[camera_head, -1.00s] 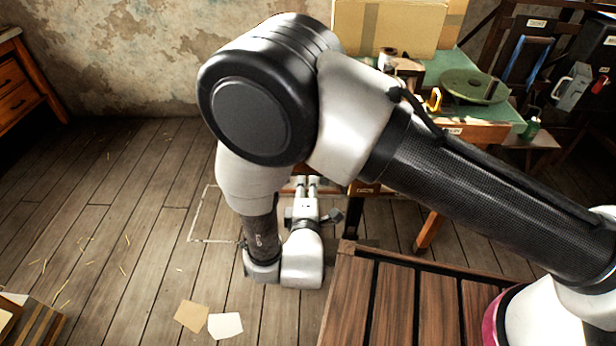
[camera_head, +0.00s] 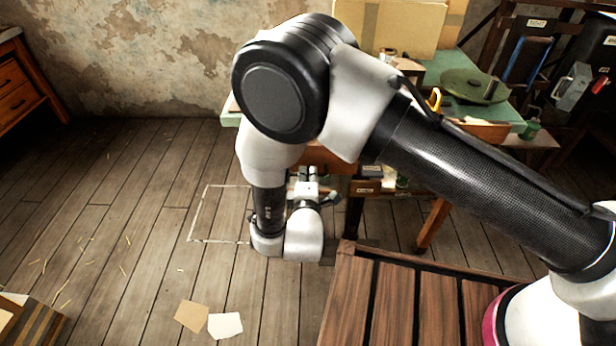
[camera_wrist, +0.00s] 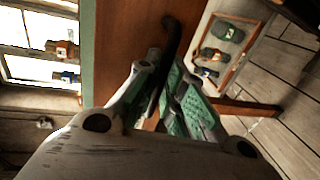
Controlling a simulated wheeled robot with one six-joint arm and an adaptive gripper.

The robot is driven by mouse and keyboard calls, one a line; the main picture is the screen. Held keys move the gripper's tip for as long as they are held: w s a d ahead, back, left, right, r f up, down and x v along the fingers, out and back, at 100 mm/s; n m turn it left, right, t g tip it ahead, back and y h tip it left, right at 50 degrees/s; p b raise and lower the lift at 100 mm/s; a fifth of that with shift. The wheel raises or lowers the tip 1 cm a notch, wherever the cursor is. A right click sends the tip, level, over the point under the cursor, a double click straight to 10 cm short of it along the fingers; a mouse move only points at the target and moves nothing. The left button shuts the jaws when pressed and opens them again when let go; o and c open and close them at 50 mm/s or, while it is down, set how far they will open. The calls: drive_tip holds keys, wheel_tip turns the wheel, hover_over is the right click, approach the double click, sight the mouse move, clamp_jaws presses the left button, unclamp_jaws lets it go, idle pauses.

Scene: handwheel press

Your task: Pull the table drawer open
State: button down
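The table (camera_head: 440,70) with a green top stands at the back, partly behind my arm. Its brown drawer front (camera_wrist: 125,40) fills the upper middle of the wrist view, beside the green table edge (camera_wrist: 88,45). A curved black handle (camera_wrist: 168,50) stands out from the drawer front. My gripper (camera_wrist: 166,85), with green finger pads, is at the handle, with one finger on each side of it. The fingers look apart; firm contact with the handle cannot be made out. In the head view my gripper (camera_head: 308,178) is low before the table, partly hidden by my arm.
Two papers (camera_head: 225,325) lie on the floor. The floor at left is mostly clear.

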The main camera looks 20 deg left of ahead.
drive_tip(key=f+v, duration=0.1)
drive_tip(key=v, duration=0.8)
drive_tip(key=shift+f, duration=0.7)
drive_tip(key=shift+s+d, duration=0.1)
drive_tip(key=c, duration=1.5)
unclamp_jaws()
drive_tip(key=shift+c, duration=0.2)
drive_tip(key=shift+r, duration=0.1)
